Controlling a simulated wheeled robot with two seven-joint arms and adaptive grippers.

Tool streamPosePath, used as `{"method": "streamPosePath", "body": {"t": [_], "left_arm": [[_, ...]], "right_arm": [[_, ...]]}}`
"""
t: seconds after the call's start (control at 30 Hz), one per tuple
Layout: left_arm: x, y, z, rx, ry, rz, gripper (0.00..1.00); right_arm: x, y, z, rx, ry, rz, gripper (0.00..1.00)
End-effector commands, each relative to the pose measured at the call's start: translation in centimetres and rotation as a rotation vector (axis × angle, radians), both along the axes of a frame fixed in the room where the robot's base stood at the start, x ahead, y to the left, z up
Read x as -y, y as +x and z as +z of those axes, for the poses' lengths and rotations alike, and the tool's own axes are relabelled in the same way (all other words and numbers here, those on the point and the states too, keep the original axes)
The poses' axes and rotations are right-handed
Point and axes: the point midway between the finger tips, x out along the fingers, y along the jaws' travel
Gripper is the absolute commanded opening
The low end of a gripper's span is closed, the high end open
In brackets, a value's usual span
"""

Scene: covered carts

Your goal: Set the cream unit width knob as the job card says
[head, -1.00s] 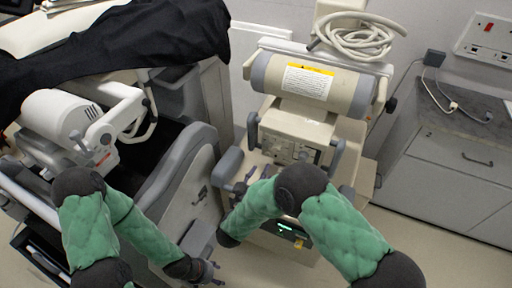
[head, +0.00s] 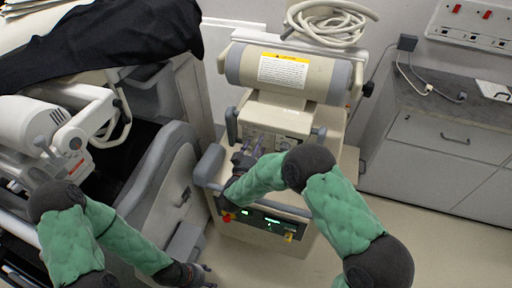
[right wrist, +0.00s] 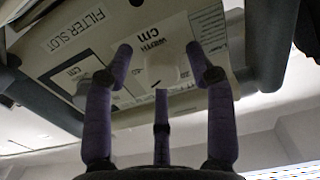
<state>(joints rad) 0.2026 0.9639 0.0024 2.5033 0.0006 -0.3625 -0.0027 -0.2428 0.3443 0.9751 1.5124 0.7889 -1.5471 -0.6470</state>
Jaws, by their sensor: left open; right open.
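The cream unit (head: 255,222) stands in the middle of the head view, with a grey-ended cylinder (head: 290,75) on top. My right gripper (head: 258,142) is at its front panel and partly covers it. In the right wrist view the open fingers (right wrist: 162,75) spread around a pale knob (right wrist: 163,70) beside an upside-down label that seems to read "WIDTH cm". Whether they touch it, I cannot tell. The knob's pointer is not readable. A second pale knob (right wrist: 84,92) is at the left finger. My left gripper (head: 203,276) is open and empty, low near the floor. I cannot identify a job card.
A lit display panel (head: 265,220) with a red button is low on the unit. A grey-and-white machine under black cloth (head: 120,50) stands left. A grey cabinet (head: 440,150) stands right, with open floor between.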

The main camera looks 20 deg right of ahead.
Motion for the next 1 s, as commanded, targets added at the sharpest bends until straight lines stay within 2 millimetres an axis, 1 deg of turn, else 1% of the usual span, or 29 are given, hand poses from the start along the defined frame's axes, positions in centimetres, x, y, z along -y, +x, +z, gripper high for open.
{"method": "streamPosePath", "body": {"t": [0.17,0.2,0.27,0.3,0.37,0.4,0.57,0.77,1.0], "left_arm": [[0.0,0.0,0.0,0.000,0.000,0.000,0.54],[0.0,0.0,0.0,0.000,0.000,0.000,0.54],[0.0,0.0,0.0,0.000,0.000,0.000,0.54],[0.0,0.0,0.0,0.000,0.000,0.000,0.54],[0.0,0.0,0.0,0.000,0.000,0.000,0.54],[0.0,0.0,0.0,0.000,0.000,0.000,0.54],[0.0,0.0,0.2,0.000,0.000,0.000,0.54],[0.0,0.0,1.4,0.000,0.000,0.000,0.54],[0.0,0.0,1.3,0.000,0.000,0.000,0.54]], "right_arm": [[0.0,0.0,0.0,0.000,0.000,0.000,0.56],[0.0,0.0,0.0,0.000,0.000,0.000,0.53],[0.0,0.0,0.0,0.000,0.000,0.000,0.36],[0.0,0.0,0.0,0.000,0.000,0.000,0.25],[0.0,0.0,0.0,-0.001,0.001,0.000,0.08],[0.0,0.0,0.0,-0.001,0.001,0.001,0.01],[-0.1,0.0,-0.1,-0.008,-0.006,0.002,0.01],[-0.1,-0.1,-0.1,-0.071,-0.092,0.003,0.01],[-0.1,-0.1,-0.4,-0.083,-0.109,0.004,0.01]]}}
